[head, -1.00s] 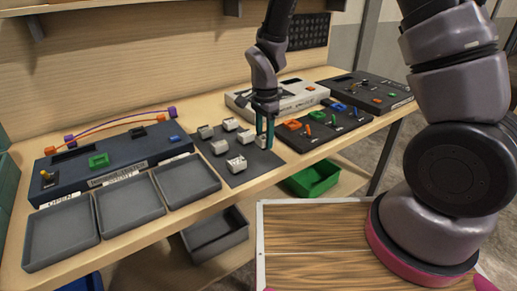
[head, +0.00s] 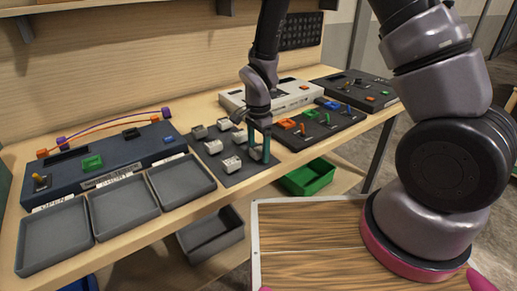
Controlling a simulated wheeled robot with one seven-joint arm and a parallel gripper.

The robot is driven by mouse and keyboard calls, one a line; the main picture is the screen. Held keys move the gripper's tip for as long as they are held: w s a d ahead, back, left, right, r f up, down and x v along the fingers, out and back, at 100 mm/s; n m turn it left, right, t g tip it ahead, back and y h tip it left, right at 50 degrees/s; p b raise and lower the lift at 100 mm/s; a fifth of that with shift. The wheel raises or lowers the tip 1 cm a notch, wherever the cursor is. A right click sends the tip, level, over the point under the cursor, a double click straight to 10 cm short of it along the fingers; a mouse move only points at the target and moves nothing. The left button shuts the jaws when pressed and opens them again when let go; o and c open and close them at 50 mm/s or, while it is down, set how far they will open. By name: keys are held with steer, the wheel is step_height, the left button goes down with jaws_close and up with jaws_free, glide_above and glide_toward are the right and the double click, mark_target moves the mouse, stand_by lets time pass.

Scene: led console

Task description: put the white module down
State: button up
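A white module (head: 256,154) is at the right edge of the dark grey mat (head: 238,179) on the bench. My gripper (head: 258,154) points down over it, with its teal fingers on either side. The module is low, at about the level of the mat, and the fingers partly cover it. I cannot tell whether the fingers press on it or stand slightly apart. Several similar pale modules, one of them at the front (head: 232,165), sit on the mat to the left.
Three grey trays, one of them nearest the mat (head: 203,190), stand left of the mat. A dark blue console (head: 60,190) is behind them. A black panel with coloured levers (head: 300,143) is close on the right. A green bin (head: 310,180) is below the bench.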

mark_target(259, 147)
steer(key=d+r+n+t+y, duration=0.1)
steer(key=d+r, duration=0.2)
steer(key=r, duration=0.8)
steer(key=d+r, duration=0.3)
steer(key=r, duration=0.8)
steer(key=s+d+r+n+t, duration=0.3)
steer(key=s+d+r, duration=0.3)
steer(key=d+r, duration=0.2)
steer(key=s+d+r+n+t+y, duration=0.1)
steer(key=s+d+r+n+t, duration=0.2)
steer(key=s+d+r, duration=0.2)
steer(key=shift+s+d+r, duration=0.4)
steer(key=shift+d+r, duration=1.2)
steer(key=shift+r, duration=0.15)
